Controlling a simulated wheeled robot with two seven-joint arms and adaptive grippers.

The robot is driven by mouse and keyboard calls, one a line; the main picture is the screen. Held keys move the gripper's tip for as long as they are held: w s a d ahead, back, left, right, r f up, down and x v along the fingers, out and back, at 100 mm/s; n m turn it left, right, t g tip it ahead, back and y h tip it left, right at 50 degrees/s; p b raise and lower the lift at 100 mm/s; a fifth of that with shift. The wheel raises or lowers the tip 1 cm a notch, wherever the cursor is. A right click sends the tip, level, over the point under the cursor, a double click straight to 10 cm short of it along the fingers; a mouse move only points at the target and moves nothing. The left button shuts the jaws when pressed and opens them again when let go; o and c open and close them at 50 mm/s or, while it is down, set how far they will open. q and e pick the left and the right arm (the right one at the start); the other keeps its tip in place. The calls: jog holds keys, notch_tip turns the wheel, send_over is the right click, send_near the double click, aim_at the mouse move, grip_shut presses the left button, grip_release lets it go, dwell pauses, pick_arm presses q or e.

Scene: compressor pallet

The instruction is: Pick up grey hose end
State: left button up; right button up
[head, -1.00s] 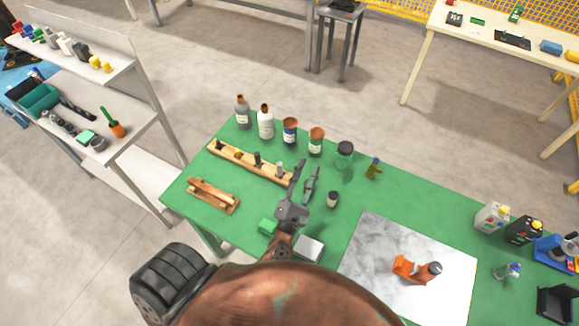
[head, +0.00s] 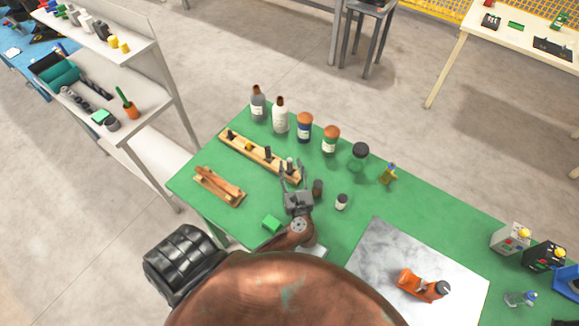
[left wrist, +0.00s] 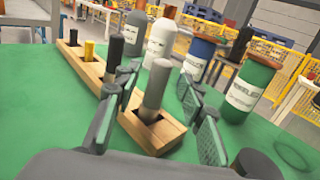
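The grey hose end (left wrist: 156,88) is a grey cylinder standing upright in the near end slot of a wooden rack (left wrist: 150,136). In the head view the hose end (head: 290,163) is at the rack's right end. My left gripper (head: 292,172) is open there, pointing at that end of the rack. In the left wrist view its two green-padded fingers (left wrist: 154,100) are spread, with the hose end appearing between them. I see no contact. My right gripper is not in view.
The rack also holds black and yellow pieces. Bottles (head: 280,115) and jars stand behind it. A small dark cylinder (head: 318,188) stands right of my left gripper, and a small jar (head: 341,202) beyond it. A wooden holder (head: 219,187) lies left. Green table shows between.

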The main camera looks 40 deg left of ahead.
pick_arm(q)
jog(key=shift+x, duration=0.95)
jog(key=shift+s, duration=0.1)
grip_shut()
